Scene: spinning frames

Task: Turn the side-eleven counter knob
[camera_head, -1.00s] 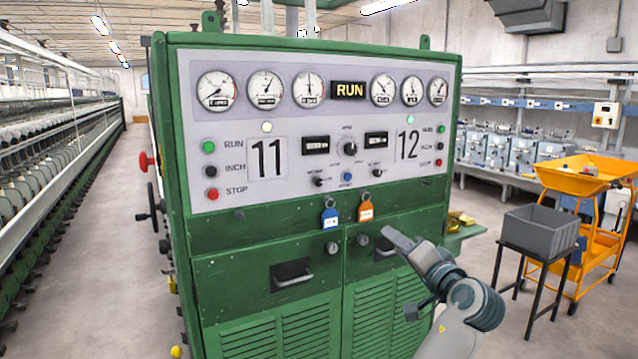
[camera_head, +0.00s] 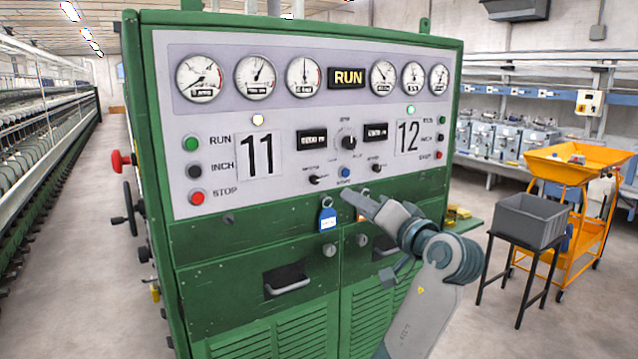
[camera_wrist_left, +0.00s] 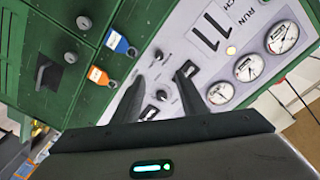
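The side-eleven counter knob appears to be the small black knob (camera_head: 314,180) below the left counter display (camera_head: 312,137), beside the large number 11. Its label is too small to read. The knob also shows in the left wrist view (camera_wrist_left: 158,55), beyond the fingertips. My left gripper (camera_head: 358,203) is in front of the green cabinet, lower and to the right of this knob in the head view. In the left wrist view its two fingers (camera_wrist_left: 163,75) are apart with nothing held between them. My right gripper is not in view.
A larger black knob (camera_head: 348,142), a blue button (camera_head: 346,172) and another small knob (camera_head: 376,168) are close by. A blue tag (camera_head: 327,219) hangs below the panel. A grey bin (camera_head: 530,220) and orange cart (camera_head: 575,172) stand at right. The left aisle is clear.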

